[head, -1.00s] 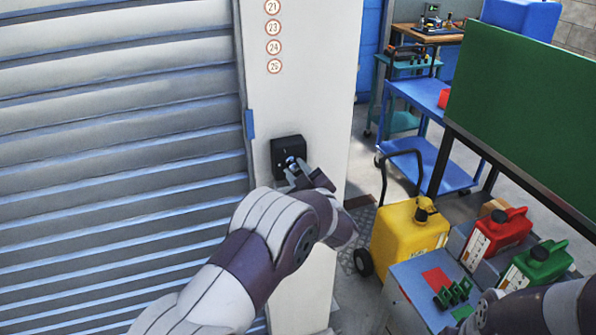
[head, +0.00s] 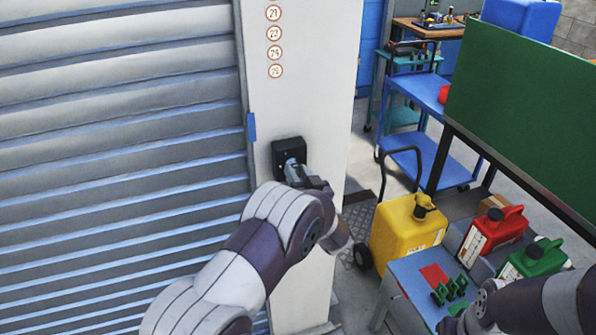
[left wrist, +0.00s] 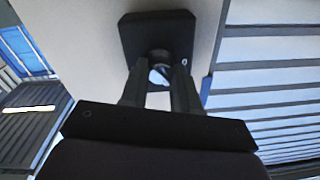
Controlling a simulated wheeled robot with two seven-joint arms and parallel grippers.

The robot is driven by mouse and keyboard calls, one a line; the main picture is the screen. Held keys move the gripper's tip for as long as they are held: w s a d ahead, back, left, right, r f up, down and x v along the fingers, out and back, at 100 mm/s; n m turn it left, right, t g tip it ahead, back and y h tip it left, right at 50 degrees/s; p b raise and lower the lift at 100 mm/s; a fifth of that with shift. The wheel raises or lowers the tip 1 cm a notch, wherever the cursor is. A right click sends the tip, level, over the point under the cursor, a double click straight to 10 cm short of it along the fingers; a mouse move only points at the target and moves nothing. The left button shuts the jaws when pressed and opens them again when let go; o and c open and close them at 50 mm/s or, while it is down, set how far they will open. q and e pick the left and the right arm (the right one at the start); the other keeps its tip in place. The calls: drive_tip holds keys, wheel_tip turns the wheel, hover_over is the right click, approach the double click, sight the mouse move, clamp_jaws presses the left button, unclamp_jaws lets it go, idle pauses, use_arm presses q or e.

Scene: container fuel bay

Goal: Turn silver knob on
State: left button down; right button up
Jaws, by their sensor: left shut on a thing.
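The silver knob (left wrist: 160,75) is on a black box (head: 287,151) fixed to the white post beside the shutter. The box also shows at the top of the left wrist view (left wrist: 157,32). My left gripper (head: 293,168) is at the box front, its fingers shut on the knob from both sides. In the left wrist view the two fingers (left wrist: 160,88) reach up to the knob, which is partly hidden between them. My right arm shows at the lower right of the head view, but its gripper jaws cannot be made out.
The grey roller shutter (head: 120,140) fills the left. A yellow fuel can (head: 408,235) on a cart stands right of the post. A red can (head: 492,232) and a green can (head: 532,258) stand farther right, below a green board (head: 525,110).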

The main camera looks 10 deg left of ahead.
use_arm(q)
drive_tip(key=shift+r+m, duration=0.15)
drive_tip(key=shift+m, duration=0.75)
drive_tip(key=c, duration=0.8)
unclamp_jaws()
drive_tip(key=shift+d, duration=0.1)
drive_tip(key=b+v, duration=0.3)
drive_tip(key=v, duration=0.9)
drive_tip(key=shift+s, duration=0.3)
drive_tip(key=shift+d, duration=0.1)
